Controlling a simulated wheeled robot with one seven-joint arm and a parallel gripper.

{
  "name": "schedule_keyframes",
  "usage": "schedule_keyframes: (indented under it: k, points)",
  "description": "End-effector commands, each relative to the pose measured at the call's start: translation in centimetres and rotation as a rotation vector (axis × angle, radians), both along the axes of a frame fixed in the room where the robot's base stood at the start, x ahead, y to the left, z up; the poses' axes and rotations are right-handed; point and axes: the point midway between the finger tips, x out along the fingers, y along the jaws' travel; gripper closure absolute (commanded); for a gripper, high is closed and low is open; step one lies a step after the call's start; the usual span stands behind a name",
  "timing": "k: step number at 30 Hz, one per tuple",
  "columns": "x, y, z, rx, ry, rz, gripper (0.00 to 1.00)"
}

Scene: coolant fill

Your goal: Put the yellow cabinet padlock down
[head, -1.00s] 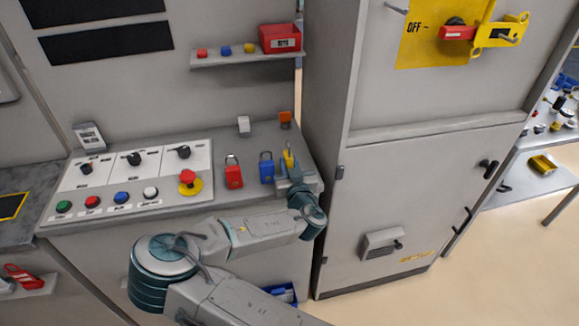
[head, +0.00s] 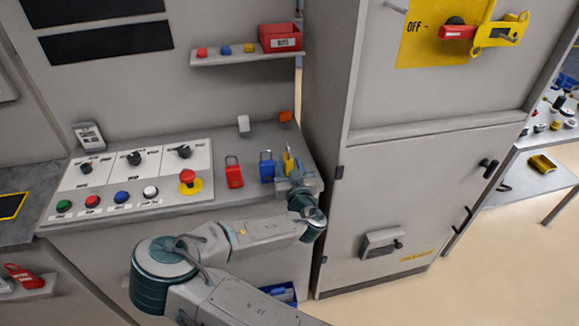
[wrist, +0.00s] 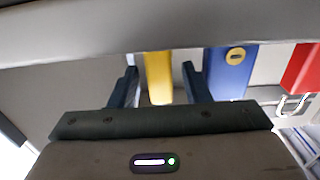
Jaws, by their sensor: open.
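The yellow padlock (head: 288,161) stands on the grey console top (head: 222,187) near its right end, to the right of the blue padlock. My gripper (head: 297,172) is just in front of it, and its fingers partly hide it in the head view. In the wrist view the yellow padlock (wrist: 158,78) lies between the two spread dark fingers, with a gap on each side. My gripper (wrist: 160,85) is open and does not hold it. A grey edge across the top of the wrist view hides part of the scene.
A blue padlock (head: 267,166) and a red padlock (head: 233,172) stand close by on the left. An emergency stop button (head: 188,178) is further left. A tall grey cabinet (head: 420,190) stands close on the right. Small white and orange items sit behind.

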Motion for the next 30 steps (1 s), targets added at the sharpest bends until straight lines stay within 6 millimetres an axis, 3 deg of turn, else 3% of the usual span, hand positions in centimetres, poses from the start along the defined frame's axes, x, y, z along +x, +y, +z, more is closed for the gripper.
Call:
schedule_keyframes:
  k: [5, 15, 17, 30]
  points:
    - [-2.5, -0.7, -0.3, 0.004, 0.002, -0.003, 0.57]
    - [-9.4, -2.7, -0.3, 0.003, 0.003, -0.003, 0.57]
    - [-9.4, -2.7, 0.5, -0.002, 0.002, 0.001, 0.57]
    - [-11.0, -3.1, 0.3, -0.001, 0.002, 0.001, 0.57]
